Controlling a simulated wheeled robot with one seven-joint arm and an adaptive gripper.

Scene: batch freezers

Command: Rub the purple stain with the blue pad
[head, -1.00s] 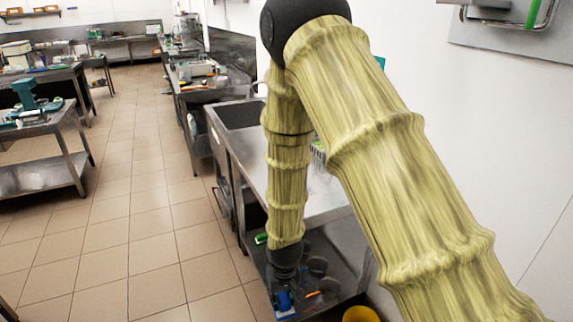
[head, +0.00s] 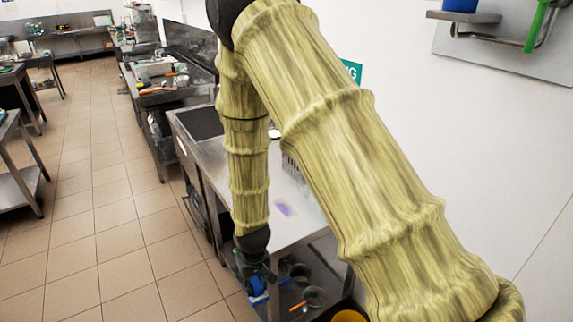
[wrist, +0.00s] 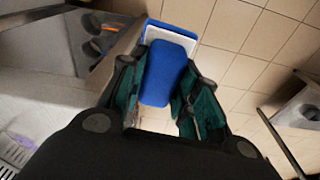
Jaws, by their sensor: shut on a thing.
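The purple stain (head: 284,209) is a faint smudge on the steel worktop (head: 308,222), just right of my forearm in the head view. My gripper (head: 257,284) hangs low in front of the worktop's near edge, left of and below the stain. It is shut on the blue pad (head: 259,291). In the wrist view the blue pad (wrist: 164,73) with a white layer sits between the two greenish fingers, above the tiled floor. The pad is apart from the stain.
A shelf under the worktop holds round metal items (head: 313,296) and orange-handled tools. A sink basin (head: 199,122) is at the worktop's far end. A yellow bucket (head: 348,316) stands at the bottom. Open tiled floor (head: 110,230) lies to the left.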

